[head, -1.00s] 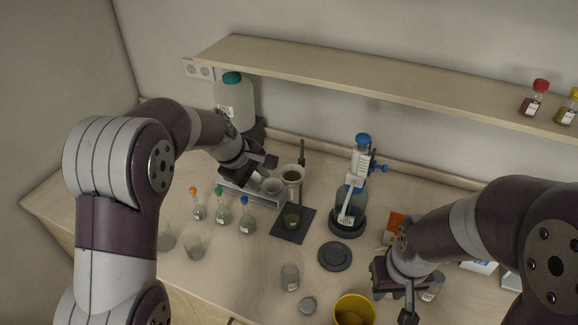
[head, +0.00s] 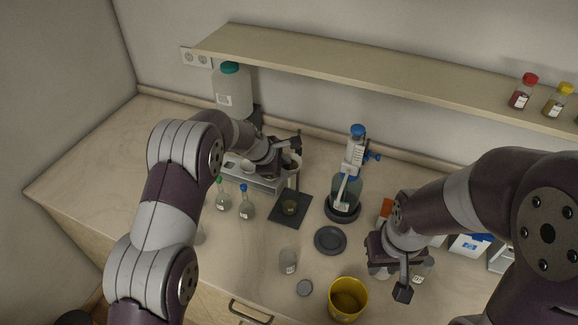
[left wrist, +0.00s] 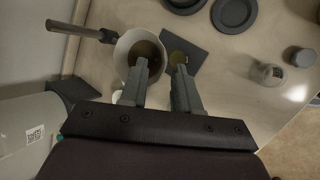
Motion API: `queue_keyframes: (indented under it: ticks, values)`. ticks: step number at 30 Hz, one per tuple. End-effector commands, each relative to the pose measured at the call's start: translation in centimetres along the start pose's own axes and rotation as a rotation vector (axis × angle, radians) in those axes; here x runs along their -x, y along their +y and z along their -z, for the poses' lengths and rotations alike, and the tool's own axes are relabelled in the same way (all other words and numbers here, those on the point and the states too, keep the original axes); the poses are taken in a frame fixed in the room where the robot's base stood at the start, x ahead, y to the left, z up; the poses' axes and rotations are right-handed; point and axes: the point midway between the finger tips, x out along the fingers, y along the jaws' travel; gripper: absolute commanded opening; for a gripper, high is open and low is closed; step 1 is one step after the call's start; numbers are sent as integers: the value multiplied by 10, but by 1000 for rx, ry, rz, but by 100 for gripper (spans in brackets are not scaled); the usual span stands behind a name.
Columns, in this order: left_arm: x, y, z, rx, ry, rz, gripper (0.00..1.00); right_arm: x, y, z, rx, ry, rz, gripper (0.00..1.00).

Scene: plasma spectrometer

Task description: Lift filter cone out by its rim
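The filter cone (left wrist: 125,50), a white funnel with brown contents, shows in the left wrist view. In the head view it (head: 296,160) is mostly hidden behind my left gripper (head: 290,148). In the left wrist view the left gripper (left wrist: 161,66) is open, its two fingers apart. One finger overlaps the cone's opening and the other lies outside its right rim, over the dark mat. I cannot tell whether either touches the cone. My right gripper (head: 396,272) hangs over the right side of the bench, and its fingers are not clear.
A small beaker (head: 290,207) stands on a dark square mat (head: 276,219) below the cone. A dark stand rod (left wrist: 75,31) reaches the cone. A blue-capped dispenser bottle (head: 347,190), a grey disc (head: 330,240) and a yellow pot (head: 347,290) stand to the right. A shelf (head: 370,70) runs above.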

Motion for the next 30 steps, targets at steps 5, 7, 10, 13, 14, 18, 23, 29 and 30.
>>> queue_keyframes:
  ticks: [5,7,10,13,14,18,23,29,30]
  values:
    - [-1,0,0,-1,0,-1,31,-1,0,0,0,-1,0,29]
    - [0,0,0,-1,0,-1,8,-1,0,0,0,-1,0,29]
    - [0,0,0,-1,0,-1,0,-1,0,0,0,-1,0,29]
    - [0,0,0,-1,0,-1,0,-1,0,0,0,-1,0,29]
    - [0,0,0,-1,0,-1,0,-1,0,0,0,0,0,29]
    - [0,0,0,-1,0,-1,0,-1,0,0,0,0,0,29]
    - [0,0,0,-2,0,-1,0,-1,0,0,0,0,0,29]
    - [13,8,-6,-3,-1,-4,0,-9,0,-1,0,0,0,29]
    - [19,10,-8,-4,-1,-4,0,-12,0,-2,0,0,0,29]
